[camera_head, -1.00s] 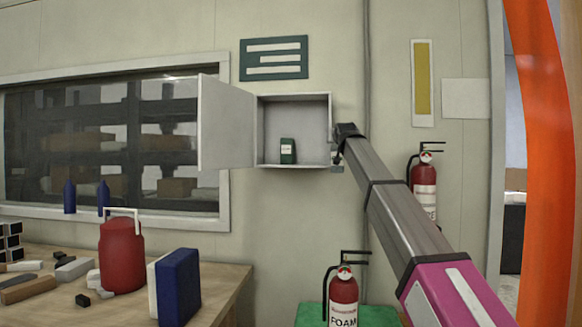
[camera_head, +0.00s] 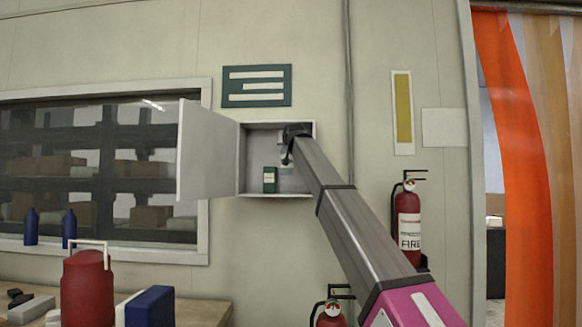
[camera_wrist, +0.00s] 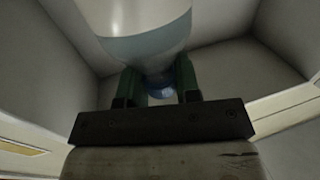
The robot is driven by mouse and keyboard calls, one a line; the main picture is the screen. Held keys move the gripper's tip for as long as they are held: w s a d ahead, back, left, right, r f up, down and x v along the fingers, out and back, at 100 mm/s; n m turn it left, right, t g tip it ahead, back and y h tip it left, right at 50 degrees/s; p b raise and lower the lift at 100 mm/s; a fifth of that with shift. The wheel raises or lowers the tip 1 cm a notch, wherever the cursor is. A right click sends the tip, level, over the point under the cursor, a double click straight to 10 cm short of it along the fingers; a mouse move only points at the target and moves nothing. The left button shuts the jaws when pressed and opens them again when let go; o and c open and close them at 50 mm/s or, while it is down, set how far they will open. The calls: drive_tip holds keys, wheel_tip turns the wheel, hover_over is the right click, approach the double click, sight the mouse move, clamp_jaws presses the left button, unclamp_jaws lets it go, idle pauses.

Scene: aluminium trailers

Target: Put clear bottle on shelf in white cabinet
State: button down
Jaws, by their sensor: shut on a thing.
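The white cabinet (camera_head: 243,160) hangs on the wall with its door (camera_head: 207,152) swung open to the left. A small dark green box with a white label (camera_head: 270,180) stands on its floor. My gripper (camera_head: 287,157) is at the cabinet's opening, right of and above the box. In the wrist view my gripper (camera_wrist: 158,88) is shut on the clear bottle (camera_wrist: 148,42) by its narrow blue end. The bottle holds pale liquid, and cabinet walls surround it. In the head view the bottle is mostly hidden by my arm and hard to make out.
The open door bounds the left side. A wall-mounted fire extinguisher (camera_head: 409,222) is to the right, another (camera_head: 332,314) lower down. A workbench (camera_head: 215,312) at lower left holds a red can (camera_head: 88,290) and a blue box (camera_head: 152,307). Orange strip curtains (camera_head: 510,150) hang far right.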

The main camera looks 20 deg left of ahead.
drive_tip(key=w+d+f, duration=0.1)
drive_tip(key=w+f, duration=0.5)
drive_tip(key=f, duration=0.1)
drive_tip(key=shift+d+f, duration=0.15)
drive_tip(key=shift+f, duration=0.25)
drive_tip(key=c, duration=0.8)
unclamp_jaws()
drive_tip(key=v, duration=1.2)
